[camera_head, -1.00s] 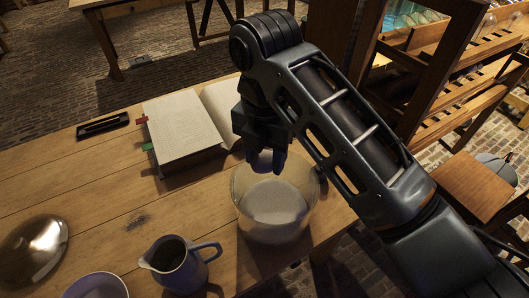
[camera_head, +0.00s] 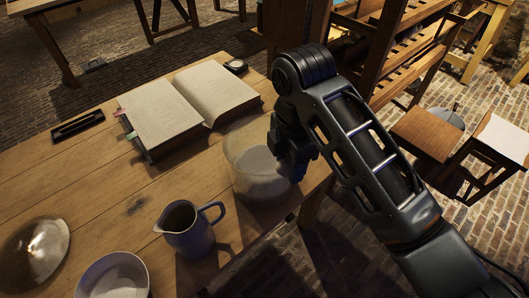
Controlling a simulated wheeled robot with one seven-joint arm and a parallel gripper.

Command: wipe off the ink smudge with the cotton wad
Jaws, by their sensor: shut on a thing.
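The ink smudge (camera_head: 136,204) is a small dark mark on the bare wooden table top, left of the jug. My gripper (camera_head: 293,178) points down in front of the right side of a clear glass jar (camera_head: 237,165), well to the right of the smudge. The jar has something pale and whitish low inside it. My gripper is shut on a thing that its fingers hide. I cannot tell whether it touches the jar. No cotton wad can be made out for certain.
A white bowl (camera_head: 113,277) and a shiny dome (camera_head: 35,250) are at the front left. An open book (camera_head: 160,112), a dark pen tray (camera_head: 78,126) and a small round object (camera_head: 236,66) lie farther back.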

